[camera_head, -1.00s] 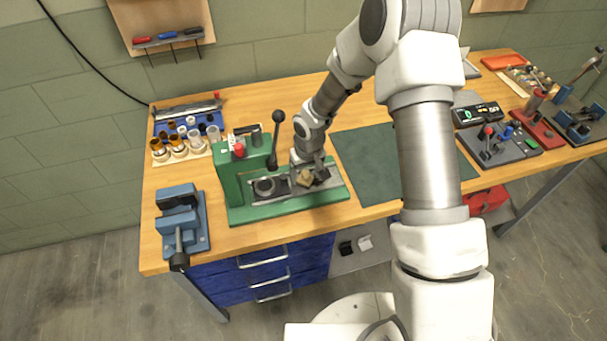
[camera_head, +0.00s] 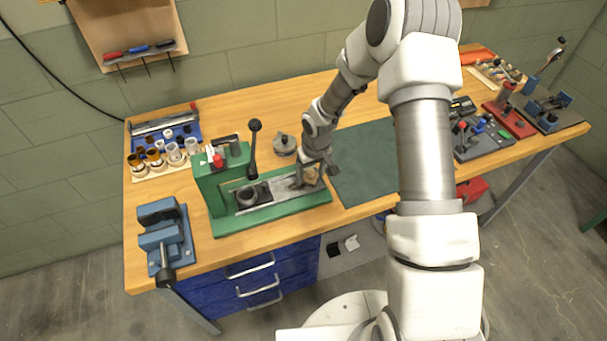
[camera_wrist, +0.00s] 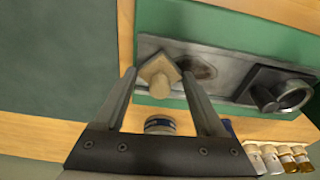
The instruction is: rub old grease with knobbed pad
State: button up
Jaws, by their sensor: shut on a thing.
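The knobbed pad is a tan square with a knob (camera_wrist: 158,80); in the head view it is a small tan patch (camera_head: 312,177). It sits at the end of a grey metal strip (camera_wrist: 221,56) on the green press. My gripper (camera_wrist: 159,76) has its fingers on either side of the knob, shut on it. The old grease is a dark brown smear (camera_wrist: 198,67) on the strip, just right of the pad in the wrist view. In the head view my gripper (camera_head: 310,174) partly covers the pad, and I cannot make out the smear clearly.
A blue vise (camera_head: 166,240) is at left. The dark green mat (camera_head: 365,170) at right is mostly clear.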

aim_at(284, 188)
jog(key=shift+d+f, duration=0.1)
jog(key=shift+d, duration=0.2)
jog(key=shift+s+a+f+b, duration=0.1)
jog(key=shift+s+a+b, duration=0.15)
jog(key=shift+a+b, duration=0.5)
jog(key=shift+s+a+b, duration=0.3)
jog(key=shift+a, duration=0.8)
jog(key=shift+s+a+f+b, duration=0.1)
jog(key=shift+s+a+b, duration=0.15)
jog(key=shift+a+b, duration=0.5)
jog(key=shift+s+a+r+b, duration=0.1)
jog(key=shift+s+a+b, duration=0.1)
jog(key=shift+a, duration=0.55)
jog(key=shift+s+a+r+b, duration=0.1)
jog(key=shift+s+a, duration=0.1)
jog(key=shift+a, duration=0.55)
jog(key=shift+r, duration=0.15)
jog(key=shift+w+d+r+p, duration=0.1)
jog(key=shift+r+p, duration=1.6)
jog(key=shift+r, duration=1.25)
notch_tip(284, 188, up, 3)
jog(key=shift+p, duration=0.8)
